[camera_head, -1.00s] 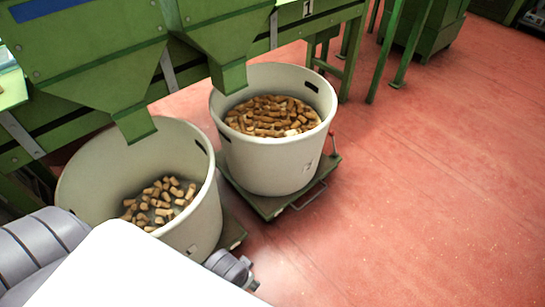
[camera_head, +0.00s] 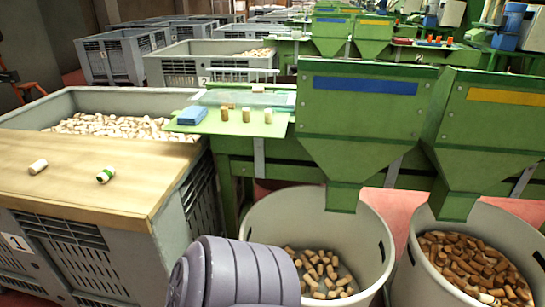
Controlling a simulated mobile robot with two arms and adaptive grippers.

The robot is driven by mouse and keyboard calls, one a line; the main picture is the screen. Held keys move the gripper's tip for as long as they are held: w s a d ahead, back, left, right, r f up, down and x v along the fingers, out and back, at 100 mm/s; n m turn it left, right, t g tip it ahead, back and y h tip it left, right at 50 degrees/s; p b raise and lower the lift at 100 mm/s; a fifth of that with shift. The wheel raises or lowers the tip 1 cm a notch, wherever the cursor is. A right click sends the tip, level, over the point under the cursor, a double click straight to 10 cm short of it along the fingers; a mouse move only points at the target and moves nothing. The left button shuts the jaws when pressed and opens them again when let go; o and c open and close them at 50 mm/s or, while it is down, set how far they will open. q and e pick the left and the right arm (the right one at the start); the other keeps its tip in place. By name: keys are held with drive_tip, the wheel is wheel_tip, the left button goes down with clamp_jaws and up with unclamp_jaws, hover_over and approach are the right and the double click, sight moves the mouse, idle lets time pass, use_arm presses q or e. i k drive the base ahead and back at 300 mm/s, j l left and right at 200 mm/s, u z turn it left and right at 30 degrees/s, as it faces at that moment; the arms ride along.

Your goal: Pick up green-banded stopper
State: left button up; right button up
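The green-banded stopper (camera_head: 105,175) lies on its side on a light wooden board (camera_head: 90,205) at the left. It is pale with a green band near one end. A plain pale stopper (camera_head: 38,166) lies on the same board, to its left and apart from it. A grey link of my own arm shows at the bottom centre, to the right of the board. Neither of my grippers can be seen, and nothing touches the green-banded stopper.
The board covers the front of a grey crate (camera_head: 70,262) marked 1, with many pale stoppers behind. A green ledge (camera_head: 210,127) holds a blue block (camera_head: 192,115) and several small stoppers. Two white bins (camera_head: 300,212) of brown stoppers stand at the lower right under green hoppers (camera_head: 360,100).

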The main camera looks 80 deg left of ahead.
sight(108, 172)
drive_tip(key=u, duration=3.6)
